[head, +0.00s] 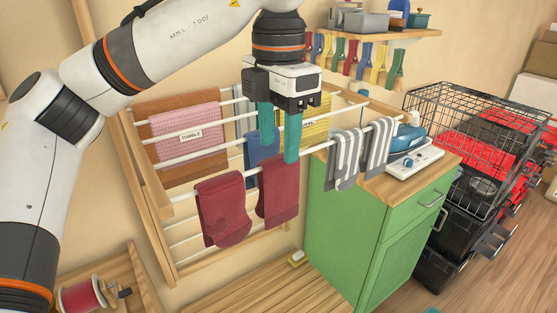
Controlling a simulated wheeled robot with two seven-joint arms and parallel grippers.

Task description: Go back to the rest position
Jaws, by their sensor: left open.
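My left gripper (278,133) is in the upper middle of the head view, pointing down, with its arm coming in from the left. Its two teal fingers are apart and I see nothing held between them. It is in front of the wooden drying rack (160,215), above a dark red cloth (278,190) on the front bar. In the picture the right finger's tip ends close to that cloth's top; I cannot tell whether they touch.
Another dark red cloth (222,210) and striped cloths (345,158) hang on the rack. A green cabinet (345,225) with an iron (407,140) stands right of it. Stacked totes (452,225) under a wire basket (450,130) are farther right. A shelf (400,36) is above.

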